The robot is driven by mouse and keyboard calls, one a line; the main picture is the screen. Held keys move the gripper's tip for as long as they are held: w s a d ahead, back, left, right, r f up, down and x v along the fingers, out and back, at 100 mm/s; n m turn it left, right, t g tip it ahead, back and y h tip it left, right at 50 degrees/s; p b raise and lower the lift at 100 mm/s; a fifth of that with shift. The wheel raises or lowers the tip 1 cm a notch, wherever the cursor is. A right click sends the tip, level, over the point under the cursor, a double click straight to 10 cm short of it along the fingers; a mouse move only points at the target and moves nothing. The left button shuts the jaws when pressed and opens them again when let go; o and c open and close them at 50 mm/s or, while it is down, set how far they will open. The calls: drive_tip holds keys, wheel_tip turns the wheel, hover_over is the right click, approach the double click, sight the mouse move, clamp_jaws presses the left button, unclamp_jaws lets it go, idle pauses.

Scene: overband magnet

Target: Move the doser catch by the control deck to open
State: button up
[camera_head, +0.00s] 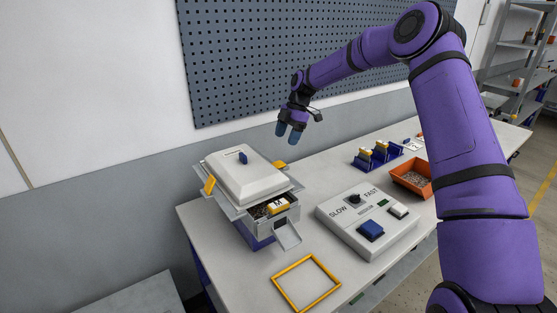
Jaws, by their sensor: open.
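The doser (243,177) is a pale box with a sloped cover at the left of the table. A small blue catch (243,158) stands on top of its cover, with tiny lettering beside it that I cannot read. The control deck (362,217) lies to the right of the doser, with a black knob between SLOW and FAST and a blue button. My gripper (290,135) is open and empty, with its blue fingers pointing down. It hangs in the air above and to the right of the doser, apart from the catch.
A yellow square frame (278,277) lies flat at the front of the table (230,266). Blue holders (371,159) with yellow-topped items and an orange bin (406,184) stand farther back. A pegboard (260,65) covers the wall behind. Shelves (519,60) stand at the far right.

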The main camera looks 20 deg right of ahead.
sight(277, 164)
drive_tip(key=x, duration=0.9)
drive_tip(key=shift+f, duration=0.1)
drive_tip(key=c, duration=0.9)
drive_tip(key=shift+d+y, duration=0.15)
drive_tip(key=shift+y, duration=0.15)
drive_tip(key=y, duration=0.2)
drive_tip(key=d+g+y, duration=0.1)
drive_tip(key=y, duration=0.1)
drive_tip(key=shift+w+g+y, duration=0.2)
drive_tip(key=shift+g+y, duration=0.1)
drive_tip(key=g+y, duration=0.1)
drive_tip(key=y, duration=0.1)
drive_tip(key=d+g+y, duration=0.1)
drive_tip(key=y, duration=0.2)
drive_tip(key=shift+w+d+y, duration=0.15)
drive_tip(key=shift+w+y, duration=0.05)
drive_tip(key=shift+y, duration=0.1)
